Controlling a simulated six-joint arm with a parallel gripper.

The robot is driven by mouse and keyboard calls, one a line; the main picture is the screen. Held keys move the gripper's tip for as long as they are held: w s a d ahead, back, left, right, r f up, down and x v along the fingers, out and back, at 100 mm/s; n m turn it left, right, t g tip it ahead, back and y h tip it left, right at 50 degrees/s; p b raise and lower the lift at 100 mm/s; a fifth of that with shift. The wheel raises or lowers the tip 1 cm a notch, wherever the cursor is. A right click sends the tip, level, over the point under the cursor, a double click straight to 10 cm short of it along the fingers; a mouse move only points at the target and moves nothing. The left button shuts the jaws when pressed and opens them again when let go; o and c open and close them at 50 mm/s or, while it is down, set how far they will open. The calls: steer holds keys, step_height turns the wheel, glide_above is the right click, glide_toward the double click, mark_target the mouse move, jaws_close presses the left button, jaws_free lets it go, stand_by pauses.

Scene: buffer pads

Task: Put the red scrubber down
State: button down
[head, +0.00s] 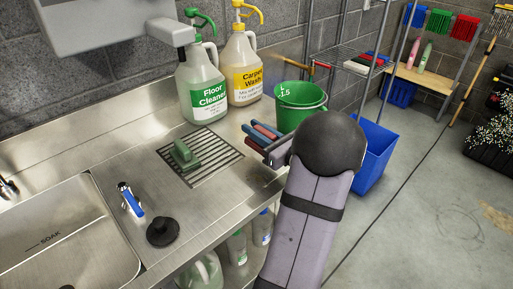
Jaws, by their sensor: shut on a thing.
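My gripper (258,139) reaches in from the right, above the counter at the right of the drain grate. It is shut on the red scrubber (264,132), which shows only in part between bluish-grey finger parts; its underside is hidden. I cannot tell whether the scrubber touches the counter. A green scrubber (184,156) lies on the slotted drain grate (216,152) set into the steel counter (138,160).
A green bucket (299,105) stands just behind my gripper. A floor cleaner jug (203,95) and a carpet wash jug (243,72) stand behind the grate. A blue-handled tool (131,201) and a black plunger-like piece (163,231) are near the sink (62,240). Part of the grate is bare.

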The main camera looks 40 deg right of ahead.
steer(key=shift+f, duration=2.85)
steer(key=shift+f+b, duration=0.2)
steer(key=shift+b, duration=0.1)
steer(key=c, duration=1.6)
jaws_free()
steer(key=shift+r, duration=0.1)
steer(key=shift+r, duration=0.15)
steer(key=s, duration=1.2)
steer(key=shift+b, duration=0.35)
steer(key=o, duration=0.8)
